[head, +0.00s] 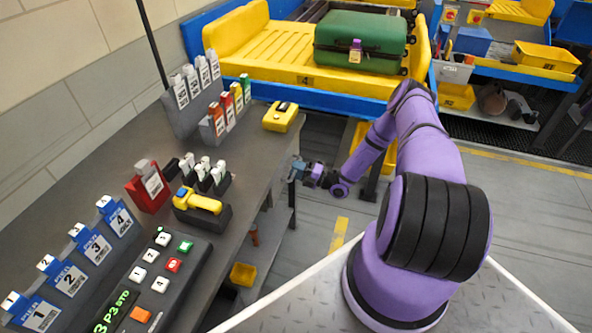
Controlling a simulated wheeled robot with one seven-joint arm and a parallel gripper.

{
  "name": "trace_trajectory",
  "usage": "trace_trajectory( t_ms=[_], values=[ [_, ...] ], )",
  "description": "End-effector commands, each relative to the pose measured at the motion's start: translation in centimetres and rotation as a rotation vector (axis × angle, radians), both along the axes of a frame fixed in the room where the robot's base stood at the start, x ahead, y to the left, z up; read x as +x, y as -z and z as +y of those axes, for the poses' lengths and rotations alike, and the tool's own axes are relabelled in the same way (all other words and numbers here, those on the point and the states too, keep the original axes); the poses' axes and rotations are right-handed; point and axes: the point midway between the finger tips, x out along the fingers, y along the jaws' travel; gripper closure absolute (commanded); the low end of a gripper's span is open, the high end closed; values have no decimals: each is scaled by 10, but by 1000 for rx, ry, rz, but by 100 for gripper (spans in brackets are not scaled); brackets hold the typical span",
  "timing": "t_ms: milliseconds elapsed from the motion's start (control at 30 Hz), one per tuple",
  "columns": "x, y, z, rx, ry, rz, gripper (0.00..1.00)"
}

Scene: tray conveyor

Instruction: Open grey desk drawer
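The grey desk (238,163) runs along the left, with its right side facing my arm. Its side below the top is seen at a steep angle, and I cannot clearly make out the drawer front or handle. My gripper (296,169) is at the desk's right edge, just below the level of the top, close to the side face. The gripper is small here, and I cannot tell whether its fingers are open, shut or touching the desk.
On the desk are a keypad panel (152,284), blue numbered holders (70,280), a yellow scanner (203,204), a red box (148,190) and a yellow device (281,117). A yellow tray (262,50) with a green suitcase (355,37) stands behind. A yellow bin (243,274) sits below the desk.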

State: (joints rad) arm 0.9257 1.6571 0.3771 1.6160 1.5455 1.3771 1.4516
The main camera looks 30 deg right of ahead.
Motion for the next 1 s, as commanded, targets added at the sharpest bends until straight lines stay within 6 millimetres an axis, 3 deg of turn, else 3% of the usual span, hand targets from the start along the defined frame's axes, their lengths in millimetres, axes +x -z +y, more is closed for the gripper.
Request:
trace_trajectory(
  t_ms=[300,467,767,1000],
  values=[
    [2,-1,1,0,1,0,64],
    [2,0,1,0,1,0,100],
    [-1,0,-1,0,1,1,100],
    [-23,0,-19,-1,3,1,100]
  ],
)
